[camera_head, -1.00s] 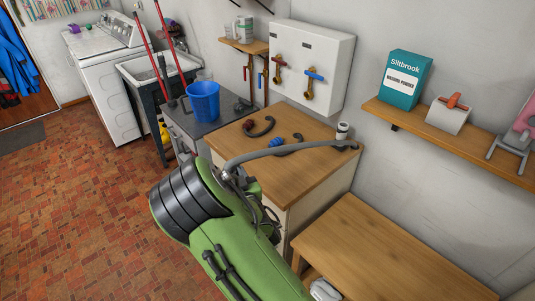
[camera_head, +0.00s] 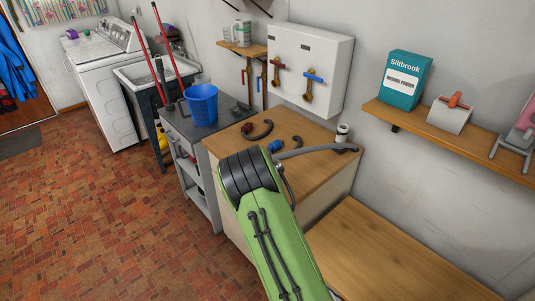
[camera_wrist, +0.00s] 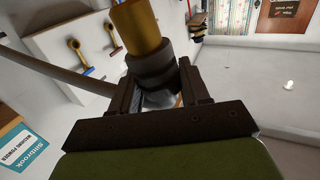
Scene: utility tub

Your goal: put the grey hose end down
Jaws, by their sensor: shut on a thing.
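My gripper (camera_wrist: 158,82) is shut on the grey hose end (camera_wrist: 152,66), a dark grey collar with a brass-coloured tube on it, in the wrist view. The grey hose (camera_wrist: 62,68) runs off to the left there. In the head view the grey hose (camera_head: 322,149) reaches from behind my green arm to a fitting (camera_head: 342,134) at the back of the wooden worktop (camera_head: 312,172). My gripper and the held end are hidden behind my arm in that view.
A dark curved pipe (camera_head: 262,130) and a blue coupling (camera_head: 275,146) lie on the worktop. A white panel with taps (camera_head: 316,62) hangs behind. A blue bucket (camera_head: 202,104) stands to the left. A lower wooden surface (camera_head: 385,255) at the front right is clear.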

